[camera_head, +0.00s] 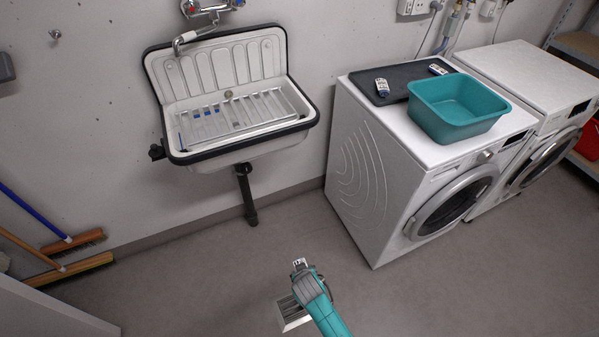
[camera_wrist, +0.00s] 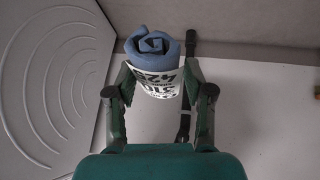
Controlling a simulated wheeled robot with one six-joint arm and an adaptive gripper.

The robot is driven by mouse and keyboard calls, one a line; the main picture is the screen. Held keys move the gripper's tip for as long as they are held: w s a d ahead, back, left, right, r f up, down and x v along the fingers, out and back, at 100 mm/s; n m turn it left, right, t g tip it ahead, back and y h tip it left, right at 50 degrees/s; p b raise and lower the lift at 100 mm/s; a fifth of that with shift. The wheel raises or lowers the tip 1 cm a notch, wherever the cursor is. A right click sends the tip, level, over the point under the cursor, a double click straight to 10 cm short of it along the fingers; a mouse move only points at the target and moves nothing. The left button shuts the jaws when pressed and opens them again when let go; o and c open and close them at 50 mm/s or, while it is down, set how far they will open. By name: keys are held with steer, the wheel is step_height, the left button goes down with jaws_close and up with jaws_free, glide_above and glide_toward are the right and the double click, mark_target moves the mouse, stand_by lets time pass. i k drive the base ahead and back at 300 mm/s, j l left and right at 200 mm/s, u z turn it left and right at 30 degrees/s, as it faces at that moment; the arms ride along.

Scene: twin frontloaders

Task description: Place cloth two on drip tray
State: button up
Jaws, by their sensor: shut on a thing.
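My gripper (camera_wrist: 158,88) is shut on a rolled blue cloth (camera_wrist: 152,45) with a white printed band around it. The cloth stands between the two fingers, its spiral end showing. In the camera_head view my gripper (camera_head: 300,266) is low at the bottom middle, over the floor and in front of the sink and washer; the cloth is hard to make out there. A dark flat tray (camera_head: 407,76) lies on the left washing machine, well up and right of my gripper. Two small white-and-blue items (camera_head: 382,87) lie on it. I cannot tell which cloth is cloth two.
A teal basin (camera_head: 455,108) stands on the left washing machine (camera_head: 362,165), at the tray's front edge. A second machine (camera_head: 530,75) adjoins it. A wall sink (camera_head: 230,95) with a rack is at the left. Brooms (camera_head: 75,268) lean far left. The floor between is clear.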

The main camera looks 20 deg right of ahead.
mark_target(411, 79)
steer(key=j+z, duration=0.1)
steer(key=z, duration=0.25)
steer(key=i+j+z, duration=0.1)
steer(key=z, duration=0.2)
steer(key=j+z, duration=0.1)
steer(key=z, duration=0.25)
steer(key=i+j+z, duration=0.15)
steer(key=j+z, duration=0.25)
steer(key=j, duration=0.8)
steer(key=j+z, duration=0.4)
steer(key=j, duration=0.8)
